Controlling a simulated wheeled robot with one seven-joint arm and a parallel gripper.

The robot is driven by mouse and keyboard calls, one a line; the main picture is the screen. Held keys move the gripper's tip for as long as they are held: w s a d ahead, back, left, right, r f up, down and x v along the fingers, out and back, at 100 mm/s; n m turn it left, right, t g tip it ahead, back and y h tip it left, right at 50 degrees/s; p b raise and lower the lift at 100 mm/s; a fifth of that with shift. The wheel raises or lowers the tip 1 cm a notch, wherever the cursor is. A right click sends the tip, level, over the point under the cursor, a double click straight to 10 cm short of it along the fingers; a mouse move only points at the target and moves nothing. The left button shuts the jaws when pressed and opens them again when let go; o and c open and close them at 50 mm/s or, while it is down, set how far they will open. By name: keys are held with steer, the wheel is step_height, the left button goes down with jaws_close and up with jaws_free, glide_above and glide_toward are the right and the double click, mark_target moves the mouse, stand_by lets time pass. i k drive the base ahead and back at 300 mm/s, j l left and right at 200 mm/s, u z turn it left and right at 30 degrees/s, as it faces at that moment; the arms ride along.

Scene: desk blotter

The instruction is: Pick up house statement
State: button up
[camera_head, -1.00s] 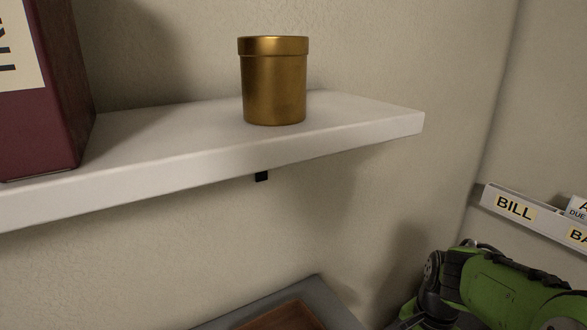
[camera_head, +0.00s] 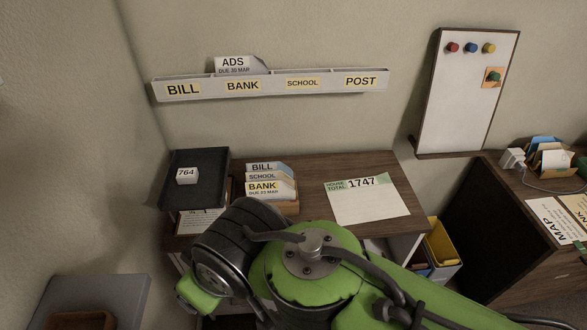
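The house statement (camera_head: 372,205) is a white sheet with a green header strip reading "HOUSE TOTAL" and "1747". It lies flat on the right part of the wooden desk (camera_head: 393,172). My green and black arm crosses the lower middle of the view in front of the desk, close below the sheet in the picture. My gripper's fingers cannot be made out, so whether it is open or shut is unclear.
A wooden sorter (camera_head: 288,207) holds BILL, SCHOOL and BANK cards. A labelled wall rack (camera_head: 314,92) holds an ADS card (camera_head: 234,65). A whiteboard (camera_head: 463,100) hangs right. Yellow folders (camera_head: 441,243) stand below.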

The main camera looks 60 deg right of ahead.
mark_target(358, 201)
steer(key=z, duration=2.65)
